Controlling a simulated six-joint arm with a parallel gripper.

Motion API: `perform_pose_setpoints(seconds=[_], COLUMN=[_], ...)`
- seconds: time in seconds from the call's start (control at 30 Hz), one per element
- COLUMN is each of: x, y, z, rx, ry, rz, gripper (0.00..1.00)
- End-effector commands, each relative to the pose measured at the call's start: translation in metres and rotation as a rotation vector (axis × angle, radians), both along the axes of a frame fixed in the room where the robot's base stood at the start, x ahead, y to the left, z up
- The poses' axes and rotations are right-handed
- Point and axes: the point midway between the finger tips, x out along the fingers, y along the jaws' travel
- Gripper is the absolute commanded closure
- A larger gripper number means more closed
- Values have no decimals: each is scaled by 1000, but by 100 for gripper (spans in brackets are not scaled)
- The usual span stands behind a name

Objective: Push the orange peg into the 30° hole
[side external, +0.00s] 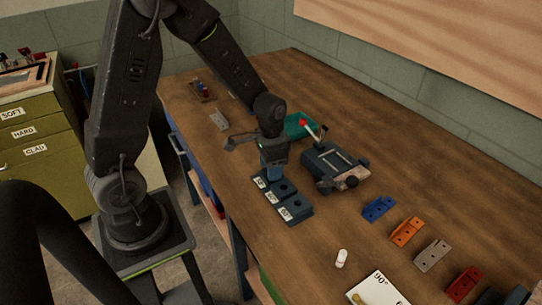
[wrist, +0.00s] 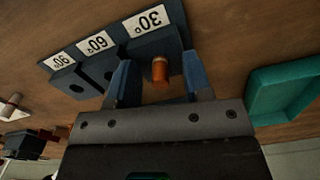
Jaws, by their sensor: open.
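The orange peg (wrist: 160,75) shows in the wrist view at the 30° block (wrist: 172,42), the one with the "30°" label. It stands out of the block's face, and its lower end is hidden, so I cannot tell how deep it sits. My gripper (wrist: 160,82) is open, with one blue finger on each side of the peg and visible gaps between. In the side view my gripper (side external: 272,166) points down over the far end of the row of dark blue angle blocks (side external: 296,208). The peg is hidden there.
The 60° and 90° blocks adjoin the 30° block. A teal tray (wrist: 287,92) lies to the right in the wrist view. A vise-like fixture (side external: 335,165) stands close right of the blocks. Several coloured brackets (side external: 406,231) and a white cylinder (side external: 341,258) lie nearer the camera.

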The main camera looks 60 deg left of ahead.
Motion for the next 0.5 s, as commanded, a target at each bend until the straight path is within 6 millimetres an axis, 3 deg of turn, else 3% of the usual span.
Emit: perform_pose_setpoints(seconds=[0.17, 0.5], x=[1, 1], y=[0, 0], z=[24, 98], rx=[2, 2], ry=[-7, -6], rz=[0, 0], gripper=[54, 54])
